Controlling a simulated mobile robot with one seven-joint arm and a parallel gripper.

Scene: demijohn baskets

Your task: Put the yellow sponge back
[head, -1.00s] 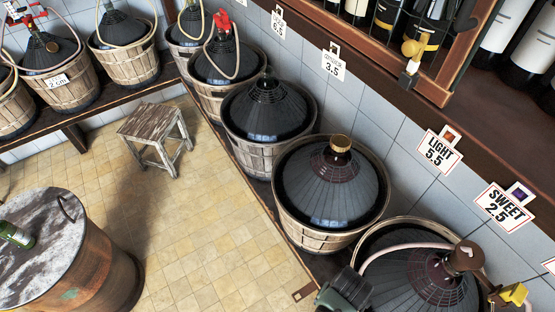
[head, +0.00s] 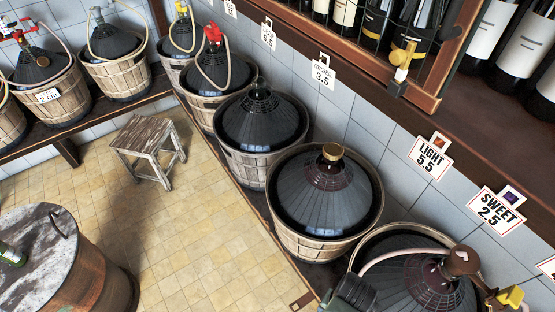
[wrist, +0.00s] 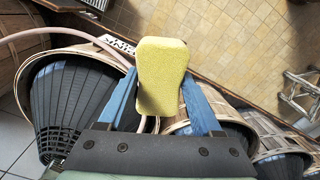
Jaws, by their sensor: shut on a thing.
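The yellow sponge (wrist: 163,68) is between the two blue fingers of my gripper (wrist: 159,80) in the wrist view. My gripper is shut on it, and the sponge sticks out past the fingertips, clear of the surfaces below.
Demijohns in wooden baskets, including one with a gold cap (head: 325,190) and one with a hose (head: 405,275), line the shelf by the tiled wall. A wooden stool (head: 148,148) and a barrel table (head: 40,265) stand on the floor. Bottles fill a rack (head: 440,60) above.

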